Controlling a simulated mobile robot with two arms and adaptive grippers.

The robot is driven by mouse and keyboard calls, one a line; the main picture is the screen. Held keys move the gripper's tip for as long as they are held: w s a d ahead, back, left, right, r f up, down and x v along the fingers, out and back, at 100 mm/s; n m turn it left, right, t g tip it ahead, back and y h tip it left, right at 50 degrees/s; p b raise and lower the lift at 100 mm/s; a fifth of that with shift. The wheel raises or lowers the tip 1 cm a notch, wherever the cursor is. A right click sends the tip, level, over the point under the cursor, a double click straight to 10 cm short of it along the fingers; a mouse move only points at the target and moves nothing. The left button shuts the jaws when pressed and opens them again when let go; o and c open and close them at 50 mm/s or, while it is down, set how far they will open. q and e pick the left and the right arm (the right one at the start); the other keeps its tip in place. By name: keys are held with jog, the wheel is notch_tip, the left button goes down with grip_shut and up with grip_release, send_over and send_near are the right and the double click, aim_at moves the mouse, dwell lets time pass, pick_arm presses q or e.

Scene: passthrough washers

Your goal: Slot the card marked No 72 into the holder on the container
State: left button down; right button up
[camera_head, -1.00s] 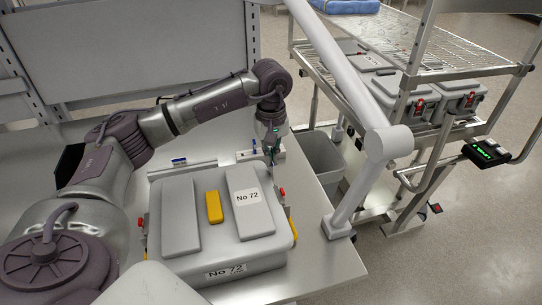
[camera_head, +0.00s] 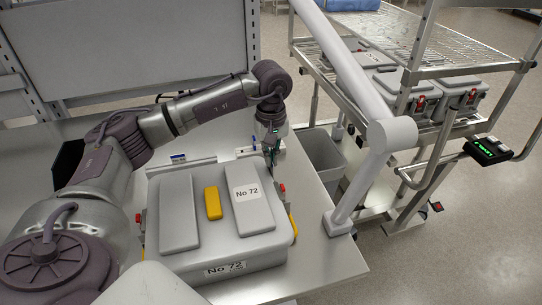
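A grey container (camera_head: 168,256) with a grey lid stands on the metal table. A white label reading No 72 (camera_head: 247,192) lies on the lid's right raised panel. A second white strip reading No 72 (camera_head: 225,269) is on the container's front side; its lower part is hard to make out. I cannot tell which is the loose card or see the holder clearly. My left gripper (camera_head: 273,158) points down just behind the lid's back right corner. Its fingers are small and dark, and I cannot see whether they hold anything. My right gripper is not in view.
A yellow block (camera_head: 212,203) sits mid-lid. Red and yellow parts flank the container. A low rail with a blue-marked piece (camera_head: 178,158) is behind it. A grey bin (camera_head: 325,158) and a wire-shelf cart (camera_head: 455,57) with grey cases stand to the right. The table's front right is clear.

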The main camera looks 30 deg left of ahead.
pick_arm(q)
jog(key=shift+f+b, duration=0.75)
jog(key=shift+f, duration=0.15)
dwell(0.7)
dwell(0.3)
jog(key=c, duration=1.2)
grip_release()
jog(key=shift+c, duration=0.2)
jog(key=shift+o, duration=0.3)
jog(key=o, duration=0.4)
jog(key=shift+r, duration=0.1)
jog(key=shift+r+p, duration=2.05)
jog(key=shift+r, duration=1.4)
jog(key=shift+f, duration=0.1)
